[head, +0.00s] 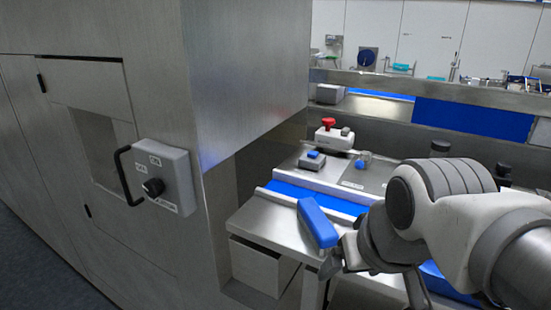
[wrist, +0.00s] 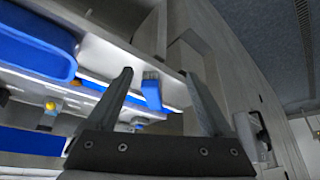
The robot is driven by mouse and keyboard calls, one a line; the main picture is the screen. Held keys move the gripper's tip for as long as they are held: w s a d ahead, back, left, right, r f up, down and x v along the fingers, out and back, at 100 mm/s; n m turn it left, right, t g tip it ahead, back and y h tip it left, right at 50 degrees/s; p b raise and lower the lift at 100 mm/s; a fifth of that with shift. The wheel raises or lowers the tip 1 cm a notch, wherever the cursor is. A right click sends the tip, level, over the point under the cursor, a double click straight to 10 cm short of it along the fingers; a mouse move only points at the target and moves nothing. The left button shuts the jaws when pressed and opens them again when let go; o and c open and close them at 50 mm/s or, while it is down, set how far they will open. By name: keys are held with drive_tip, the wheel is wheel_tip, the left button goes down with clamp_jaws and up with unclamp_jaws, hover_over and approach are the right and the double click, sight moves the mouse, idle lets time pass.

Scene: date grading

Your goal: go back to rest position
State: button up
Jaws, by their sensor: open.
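My gripper (head: 334,264) is at the end of my arm in the head view, low over the front edge of the steel bench (head: 262,225). In the wrist view my gripper (wrist: 159,75) has its two dark fingers wide apart with nothing held between them. A blue block-like object (head: 318,222) shows just beyond the gripper in the head view. A blue piece (wrist: 151,90) also shows between the fingers in the wrist view, beyond them; I cannot tell if it is the same object.
A tall steel cabinet (head: 250,80) fills the left, with a knob box (head: 160,180) and black handle. A blue tray (wrist: 35,50) shows in the wrist view.

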drive_tip(key=shift+s+f, duration=0.5)
drive_tip(key=shift+s, duration=0.4)
drive_tip(key=shift+d, duration=0.1)
drive_tip(key=c, duration=0.6)
drive_tip(key=shift+o, duration=0.2)
drive_tip(key=shift+d, duration=0.15)
